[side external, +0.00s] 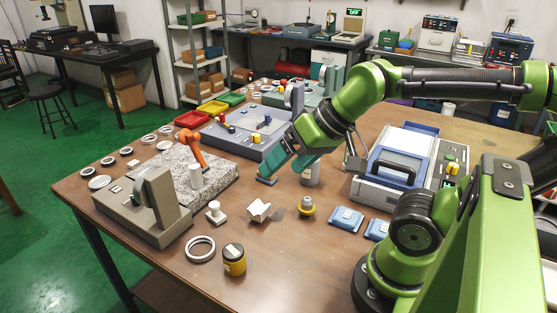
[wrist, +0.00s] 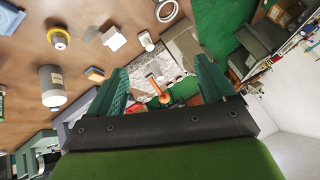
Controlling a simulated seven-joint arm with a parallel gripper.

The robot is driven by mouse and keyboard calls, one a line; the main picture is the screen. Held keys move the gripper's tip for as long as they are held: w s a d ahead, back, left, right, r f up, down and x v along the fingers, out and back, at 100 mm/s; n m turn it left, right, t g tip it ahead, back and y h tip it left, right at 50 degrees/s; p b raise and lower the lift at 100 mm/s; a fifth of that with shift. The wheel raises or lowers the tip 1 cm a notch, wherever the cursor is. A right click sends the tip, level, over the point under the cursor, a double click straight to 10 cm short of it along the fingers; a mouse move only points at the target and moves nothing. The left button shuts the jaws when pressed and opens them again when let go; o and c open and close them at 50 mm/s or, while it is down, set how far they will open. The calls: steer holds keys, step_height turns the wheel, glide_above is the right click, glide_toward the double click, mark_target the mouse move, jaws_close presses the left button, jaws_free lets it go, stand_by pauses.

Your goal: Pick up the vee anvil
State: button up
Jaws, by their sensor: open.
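The vee anvil (side external: 259,210) is a small pale block with a notched top, lying on the brown table in front of my gripper. In the wrist view the pale vee anvil (wrist: 113,38) lies on the table beyond the left finger, outside the gap between the fingers. My gripper (side external: 279,170) has teal fingers and hangs tilted above the table, behind the vee anvil and apart from it. In the wrist view my gripper (wrist: 158,84) is open, with nothing held between its fingers.
A white stemmed piece (side external: 215,213) stands left of the anvil, and a yellow-based knob (side external: 307,207) stands right. A grey cylinder (side external: 310,174) and small blue block (side external: 267,181) are near my gripper. A ring (side external: 200,249) and yellow-black jar (side external: 234,260) are in front.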

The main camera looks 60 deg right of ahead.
steer(key=w+d+f+g, duration=0.3)
steer(key=w+f, duration=0.1)
steer(key=w, duration=0.1)
steer(key=n+g+h, duration=0.2)
steer(key=n, duration=0.2)
glide_toward(259, 210)
steer(key=f, duration=0.3)
steer(key=shift+w+d+f+g, duration=0.2)
steer(key=shift+w+d+g, duration=0.1)
steer(key=shift+w+d, duration=0.05)
steer(key=f, duration=0.3)
steer(key=w+f, duration=0.1)
steer(key=f, duration=0.1)
steer(key=shift+a+f, duration=0.25)
steer(key=shift+a, duration=0.1)
steer(key=shift+r, duration=0.1)
steer(key=c, duration=1.4)
